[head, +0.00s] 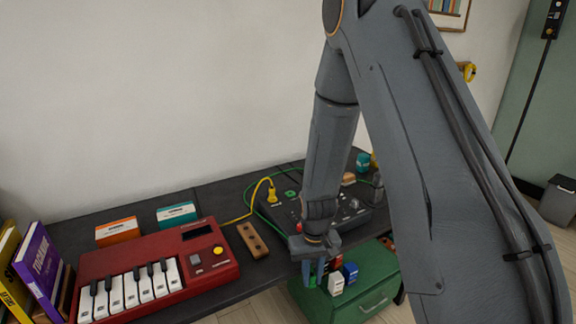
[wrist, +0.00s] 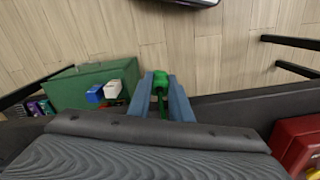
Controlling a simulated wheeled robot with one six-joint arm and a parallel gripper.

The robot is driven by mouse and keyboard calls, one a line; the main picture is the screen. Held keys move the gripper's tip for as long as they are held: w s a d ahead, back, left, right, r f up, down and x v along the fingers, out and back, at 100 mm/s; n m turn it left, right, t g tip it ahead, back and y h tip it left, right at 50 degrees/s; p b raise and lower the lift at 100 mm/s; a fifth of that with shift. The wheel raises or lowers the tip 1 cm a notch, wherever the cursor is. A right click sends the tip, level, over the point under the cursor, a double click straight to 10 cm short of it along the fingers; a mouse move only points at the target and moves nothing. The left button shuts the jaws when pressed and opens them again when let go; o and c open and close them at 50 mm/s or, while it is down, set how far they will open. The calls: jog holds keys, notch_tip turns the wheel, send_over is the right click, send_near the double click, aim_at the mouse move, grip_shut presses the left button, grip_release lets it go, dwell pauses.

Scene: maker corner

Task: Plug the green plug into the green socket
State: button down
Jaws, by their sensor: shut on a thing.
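The green plug (wrist: 160,82) is between the two fingers of my gripper (wrist: 161,88) in the wrist view. My gripper (head: 317,272) is shut on it, over the front edge of the table. In the head view the plug is mostly hidden by the fingers. The green socket (head: 290,194) is a green round spot on top of the dark panel box (head: 345,215), behind and left of my gripper. The plug is apart from the socket. A thin green cable (head: 257,190) loops along the left and back of the box.
A yellow plug (head: 271,193) with a yellow cable stands left of the green socket. A red keyboard (head: 160,270) and a wooden block (head: 252,240) lie to the left. A green chest (head: 375,297) with small coloured blocks stands below the table edge. My arm hides part of the box.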

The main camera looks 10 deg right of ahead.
aim_at(315, 274)
jog(key=shift+d, duration=0.35)
jog(key=shift+r, duration=0.2)
jog(key=shift+n, duration=0.3)
notch_tip(315, 274, up, 8)
jog(key=p, duration=0.6)
jog(key=shift+r, duration=0.25)
jog(key=w+r+n+p, duration=0.1)
jog(key=w+r+n, duration=0.1)
jog(key=r, duration=0.6)
jog(key=shift+w+r+n, duration=0.2)
jog(key=shift+w+n, duration=0.2)
jog(key=shift+w, duration=0.2)
jog(key=shift+w, duration=0.1)
